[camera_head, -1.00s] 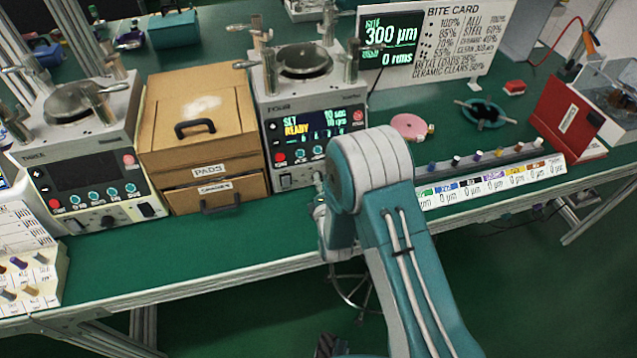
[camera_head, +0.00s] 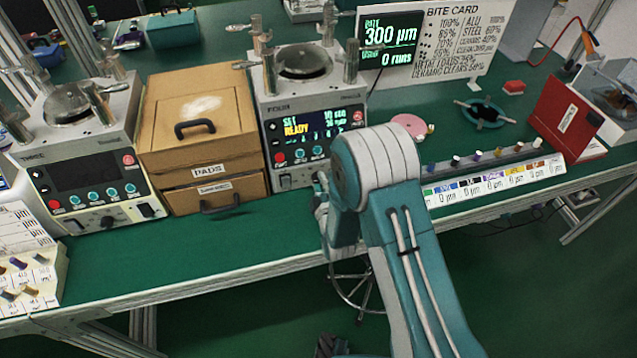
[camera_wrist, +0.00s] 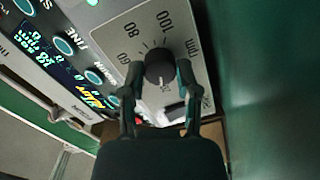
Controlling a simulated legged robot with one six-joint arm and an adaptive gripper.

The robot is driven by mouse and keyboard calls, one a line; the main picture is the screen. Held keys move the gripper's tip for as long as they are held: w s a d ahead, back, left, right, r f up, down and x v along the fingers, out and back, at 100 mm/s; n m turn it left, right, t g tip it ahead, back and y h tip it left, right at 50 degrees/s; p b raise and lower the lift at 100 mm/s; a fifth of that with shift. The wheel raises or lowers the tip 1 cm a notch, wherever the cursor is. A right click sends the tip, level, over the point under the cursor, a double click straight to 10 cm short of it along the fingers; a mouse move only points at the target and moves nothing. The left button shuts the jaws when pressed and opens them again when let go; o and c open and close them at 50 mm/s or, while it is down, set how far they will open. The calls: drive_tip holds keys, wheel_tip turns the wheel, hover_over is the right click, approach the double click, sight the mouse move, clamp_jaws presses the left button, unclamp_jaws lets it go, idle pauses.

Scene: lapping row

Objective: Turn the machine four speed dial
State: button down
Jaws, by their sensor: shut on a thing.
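Machine four (camera_head: 318,92), a grey unit marked FOUR, stands on the green bench in the middle of the head view. Its display (camera_head: 307,124) reads SET and READY, with small numbers at the right. The speed dial (camera_wrist: 159,66) is a dark round knob on the front panel in the wrist view, with a printed rpm scale around it. My gripper (camera_wrist: 157,75) is shut on the dial, one finger on each side of it. In the head view, my arm hides the dial and most of the gripper.
A cardboard drawer box marked PADS (camera_head: 203,130) stands just left of machine four, and machine three (camera_head: 85,165) beyond it. A strip of small knobs (camera_head: 490,160) and a pink disc (camera_head: 408,126) lie to the right. The bench's front edge is below my gripper.

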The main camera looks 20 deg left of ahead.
drive_tip(key=shift+s+d+f, duration=0.1)
drive_tip(key=shift+d+f, duration=0.15)
drive_tip(key=shift+f, duration=0.05)
drive_tip(key=shift+c, duration=1.7)
unclamp_jaws()
drive_tip(key=shift+r, duration=0.1)
drive_tip(key=shift+a, duration=0.1)
drive_tip(key=v, duration=1.1)
drive_tip(key=shift+s, duration=0.35)
